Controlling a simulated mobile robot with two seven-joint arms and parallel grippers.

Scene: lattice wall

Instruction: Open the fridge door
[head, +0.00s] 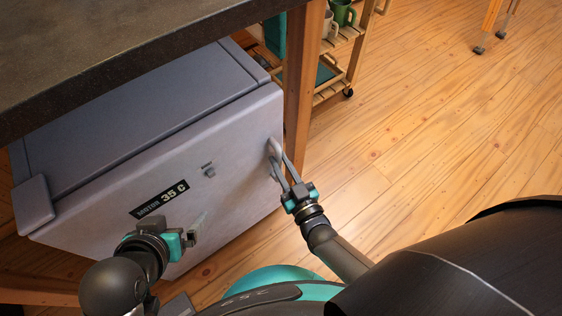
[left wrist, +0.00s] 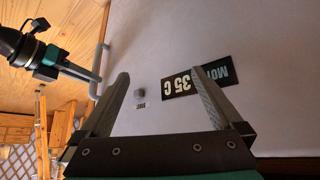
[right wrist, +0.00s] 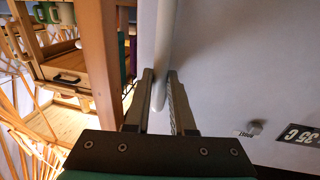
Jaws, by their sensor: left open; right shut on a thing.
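The fridge (head: 150,105) is a grey box under a dark counter. Its front door (head: 235,135) carries a black "MOTOR 35 C" label and a small knob. I see no clear gap between door and body. A pale vertical handle (head: 274,149) is at the door's right edge. My right gripper (head: 280,170) is shut on the handle; in the right wrist view the handle (right wrist: 163,45) runs between the fingers. My left gripper (head: 197,228) is open and empty in front of the door's lower part, and faces the label (left wrist: 198,78) in its wrist view.
The counter (head: 120,45) hangs over the fridge. A wooden post (head: 303,85) stands just right of the fridge. A wooden cart (head: 345,50) with mugs is behind it. The wooden floor (head: 450,120) to the right is clear.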

